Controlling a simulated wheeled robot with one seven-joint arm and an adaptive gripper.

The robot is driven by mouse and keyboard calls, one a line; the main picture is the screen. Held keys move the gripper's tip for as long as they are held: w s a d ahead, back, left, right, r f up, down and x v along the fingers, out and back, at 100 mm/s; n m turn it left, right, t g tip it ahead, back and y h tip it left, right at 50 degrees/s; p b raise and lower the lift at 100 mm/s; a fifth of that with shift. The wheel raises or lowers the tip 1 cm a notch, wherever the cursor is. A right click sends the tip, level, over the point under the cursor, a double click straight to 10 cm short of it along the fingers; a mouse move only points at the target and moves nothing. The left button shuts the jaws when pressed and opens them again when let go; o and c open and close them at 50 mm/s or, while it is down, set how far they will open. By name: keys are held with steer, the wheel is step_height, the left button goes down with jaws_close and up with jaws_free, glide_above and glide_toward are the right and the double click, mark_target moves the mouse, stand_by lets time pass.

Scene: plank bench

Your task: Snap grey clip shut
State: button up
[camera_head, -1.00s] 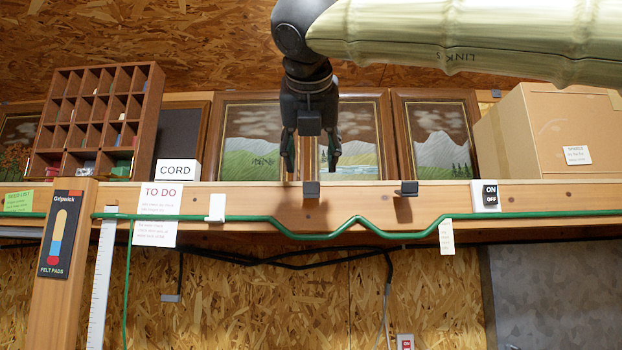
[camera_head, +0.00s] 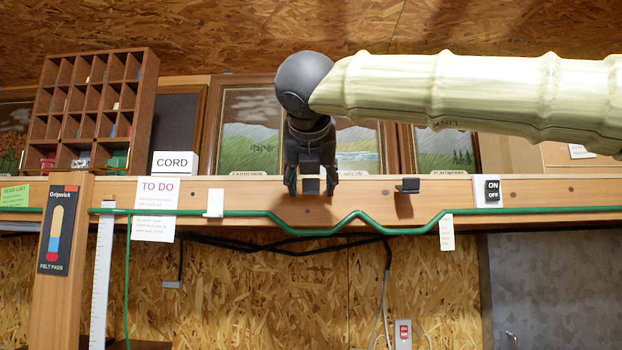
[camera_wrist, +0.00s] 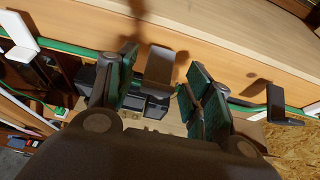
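The grey clip (camera_head: 312,187) is a small block on the front of the wooden rail (camera_head: 260,197). It sits between and partly behind the fingers of my gripper (camera_head: 311,186). In the wrist view the grey clip (camera_wrist: 159,66) stands out from the rail between the two open green-padded fingers (camera_wrist: 157,92), with a visible gap to each finger. No finger appears to press on it. The green cord (camera_head: 375,225) runs along the rail and dips below the grey clip in the head view. Whether the clip's flap is open is hard to tell.
A white clip (camera_head: 215,203) is on the rail to the left, and a darker clip (camera_head: 407,186) is to the right. Framed pictures (camera_head: 250,140), a CORD sign (camera_head: 175,164) and a compartment rack (camera_head: 95,110) stand behind. An ON/OFF plate (camera_head: 488,192) is farther right.

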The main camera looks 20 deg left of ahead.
steer(key=c, duration=0.9)
